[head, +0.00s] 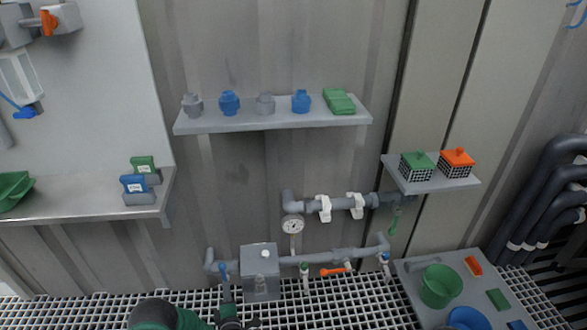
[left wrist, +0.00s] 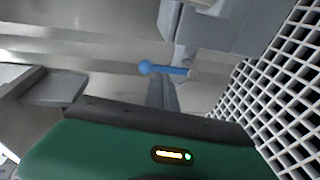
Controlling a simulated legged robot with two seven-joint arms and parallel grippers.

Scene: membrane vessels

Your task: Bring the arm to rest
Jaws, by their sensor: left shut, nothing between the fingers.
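The gripper is shut with nothing held. In the left wrist view, the green housing with a small light (left wrist: 150,152) fills the bottom, and the blue handle (left wrist: 163,69) shows beyond it. The gap between gripper and handle is hard to judge. My right gripper is in neither view.
A grey box (head: 260,272) stands on the pipe right beside the gripper. White grating (head: 110,310) covers the floor.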

